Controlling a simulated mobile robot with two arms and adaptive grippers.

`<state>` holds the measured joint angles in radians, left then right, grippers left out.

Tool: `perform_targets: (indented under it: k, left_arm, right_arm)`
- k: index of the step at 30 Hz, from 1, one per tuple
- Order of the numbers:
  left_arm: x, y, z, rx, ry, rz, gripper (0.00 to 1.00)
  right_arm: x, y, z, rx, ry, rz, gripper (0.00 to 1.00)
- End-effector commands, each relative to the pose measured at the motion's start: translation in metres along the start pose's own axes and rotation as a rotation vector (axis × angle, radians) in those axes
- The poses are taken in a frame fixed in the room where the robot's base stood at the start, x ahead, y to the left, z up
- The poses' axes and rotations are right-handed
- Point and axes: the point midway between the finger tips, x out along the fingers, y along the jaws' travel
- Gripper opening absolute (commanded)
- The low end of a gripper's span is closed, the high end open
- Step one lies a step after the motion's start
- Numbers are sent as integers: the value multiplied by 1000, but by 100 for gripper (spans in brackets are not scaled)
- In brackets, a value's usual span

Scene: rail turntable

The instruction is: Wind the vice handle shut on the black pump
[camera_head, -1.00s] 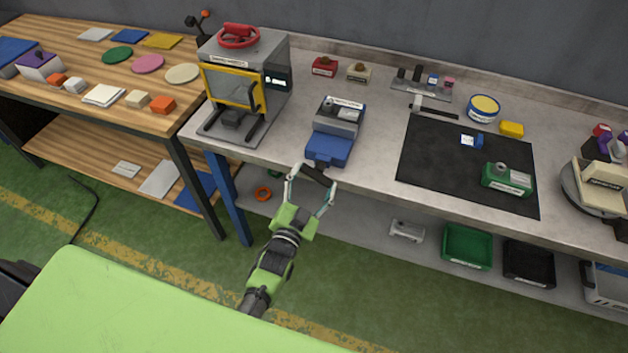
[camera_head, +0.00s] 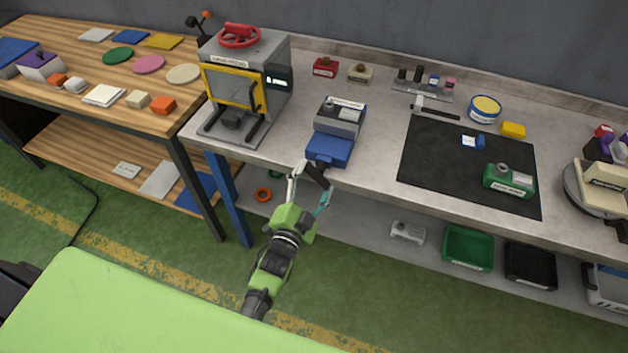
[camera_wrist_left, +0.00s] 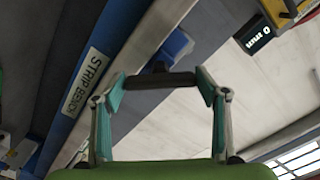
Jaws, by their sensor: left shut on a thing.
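The blue vice (camera_head: 328,149) stands at the bench's front edge in the head view. A grey block with a dark round top (camera_head: 338,121) sits on it; I cannot tell whether this is the black pump. The dark handle bar (camera_head: 318,175) sticks out at the vice's front, tilted down to the right. My left gripper (camera_head: 312,183) is shut on this handle, with a finger at each end. In the left wrist view the handle (camera_wrist_left: 160,80) spans between the fingertips, with a blue part (camera_wrist_left: 172,46) behind it. My right gripper is not in view.
A grey press (camera_head: 270,60) with a yellow-framed window stands left of the vice. A black mat (camera_head: 440,165) with a green pump (camera_head: 508,181) lies to the right. The lower shelf holds a green bin (camera_head: 467,248) and a black bin (camera_head: 530,264).

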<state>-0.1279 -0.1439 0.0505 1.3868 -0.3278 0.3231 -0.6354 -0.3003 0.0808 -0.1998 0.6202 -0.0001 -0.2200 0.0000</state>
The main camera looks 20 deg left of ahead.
Motion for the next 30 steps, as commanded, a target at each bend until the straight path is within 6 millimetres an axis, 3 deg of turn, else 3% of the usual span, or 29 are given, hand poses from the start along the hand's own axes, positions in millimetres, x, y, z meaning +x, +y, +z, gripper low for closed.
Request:
perform_targets:
  k: [4,5,6,20,30]
  left_arm:
    - [-1,2,2,-1,-6,5,45]
    - [-1,2,2,-1,-6,5,74]
    - [-1,2,2,-2,-6,5,83]
    - [-8,1,1,-2,-2,2,83]
    - [-72,2,2,-2,-4,4,83]
  right_arm:
    - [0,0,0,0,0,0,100]
    - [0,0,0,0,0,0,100]
    - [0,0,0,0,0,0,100]
    - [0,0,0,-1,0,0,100]
    - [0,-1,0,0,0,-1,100]
